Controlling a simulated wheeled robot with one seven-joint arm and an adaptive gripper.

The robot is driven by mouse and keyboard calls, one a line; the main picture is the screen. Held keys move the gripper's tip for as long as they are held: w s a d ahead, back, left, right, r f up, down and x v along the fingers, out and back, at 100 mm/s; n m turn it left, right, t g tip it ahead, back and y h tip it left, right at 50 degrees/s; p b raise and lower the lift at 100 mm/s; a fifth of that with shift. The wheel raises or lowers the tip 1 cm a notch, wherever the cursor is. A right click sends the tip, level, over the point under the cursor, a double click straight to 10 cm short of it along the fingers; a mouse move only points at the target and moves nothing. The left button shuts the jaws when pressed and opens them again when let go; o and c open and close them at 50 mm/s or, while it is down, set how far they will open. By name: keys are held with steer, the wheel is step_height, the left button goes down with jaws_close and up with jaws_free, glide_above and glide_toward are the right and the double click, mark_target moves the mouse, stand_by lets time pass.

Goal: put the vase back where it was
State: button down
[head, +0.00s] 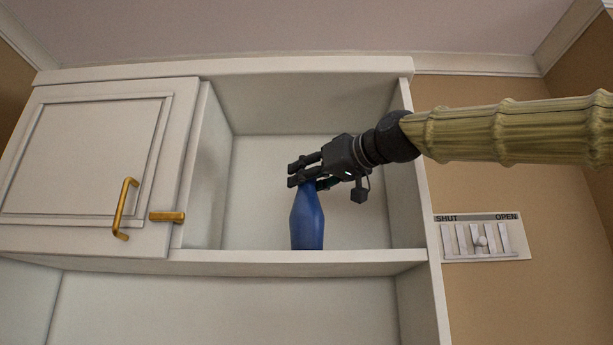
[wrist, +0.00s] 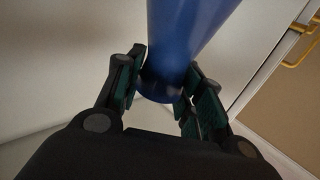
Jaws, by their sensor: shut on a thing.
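The blue vase (head: 307,220) is upright in the open compartment of the white wall cabinet (head: 340,262). Its base is at the compartment's floor near the front edge; I cannot tell whether it touches. My gripper (head: 304,177) reaches in from the right and is shut on the vase's narrow top. In the wrist view the vase (wrist: 188,40) is between the two dark fingers (wrist: 163,85), with its wider body beyond them. The fingers hide part of its neck and top.
A panelled door (head: 85,165) with a brass handle (head: 123,210) and a brass latch (head: 167,217) is at the compartment's left. The compartment's right wall (head: 405,190) is close to my arm. A slider panel marked SHUT and OPEN (head: 482,237) is on the wall at right. The compartment is otherwise empty.

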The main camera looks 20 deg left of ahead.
steer(key=shift+s+f, duration=0.1)
steer(key=shift+f, duration=0.05)
steer(key=c, duration=0.9)
jaws_free()
steer(key=shift+d, duration=0.2)
steer(key=shift+s+d+b, duration=0.15)
steer(key=shift+d+b, duration=0.2)
steer(key=shift+b, duration=0.15)
steer(key=b+v, duration=0.4)
steer(key=v, duration=0.7)
steer(key=shift+a, duration=0.1)
